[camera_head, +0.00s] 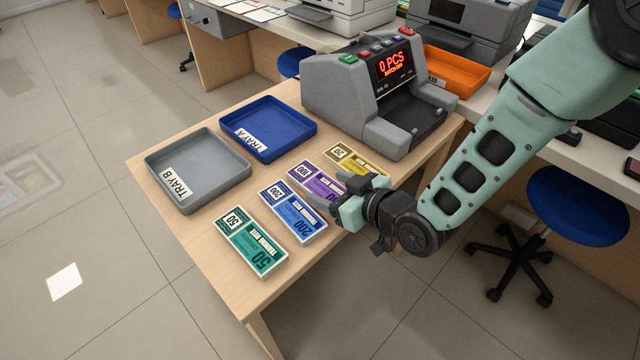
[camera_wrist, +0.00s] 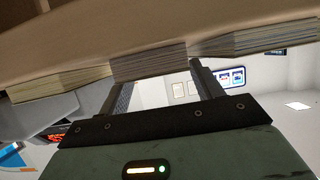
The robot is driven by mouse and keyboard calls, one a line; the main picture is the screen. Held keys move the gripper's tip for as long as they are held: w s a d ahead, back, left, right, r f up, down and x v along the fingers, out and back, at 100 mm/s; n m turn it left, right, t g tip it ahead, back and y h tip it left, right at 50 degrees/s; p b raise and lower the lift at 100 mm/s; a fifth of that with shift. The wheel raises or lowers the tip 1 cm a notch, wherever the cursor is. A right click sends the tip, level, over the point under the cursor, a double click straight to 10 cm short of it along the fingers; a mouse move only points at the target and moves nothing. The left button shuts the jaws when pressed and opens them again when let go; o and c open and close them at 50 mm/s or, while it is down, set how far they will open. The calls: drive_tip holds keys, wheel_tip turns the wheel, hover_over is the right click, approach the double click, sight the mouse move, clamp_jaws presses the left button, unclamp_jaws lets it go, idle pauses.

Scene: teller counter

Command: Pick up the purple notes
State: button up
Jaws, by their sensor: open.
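The purple notes (camera_head: 312,181) lie flat on the wooden table, between the yellow notes (camera_head: 350,157) and the blue notes (camera_head: 292,212). My gripper (camera_head: 335,196) is at their near right end and covers part of that end. In the wrist view, which is upside down, the gripper's two fingers (camera_wrist: 160,80) are apart. The end of a bundle, seemingly the purple notes (camera_wrist: 150,62), lies roughly ahead of the gap between them. Nothing is held. Whether the fingertips touch the bundle cannot be told.
Green notes (camera_head: 251,241) lie nearest the front. A grey tray B (camera_head: 208,198) and a blue tray A (camera_head: 290,150) stand behind the bundles. A grey counting machine (camera_head: 340,95) reads 0 PCS at the table's back. Bare table (camera_head: 185,235) shows at the left.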

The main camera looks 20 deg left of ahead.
sight(320, 187)
drive_tip(key=shift+x, duration=1.25)
drive_tip(key=c, duration=0.8)
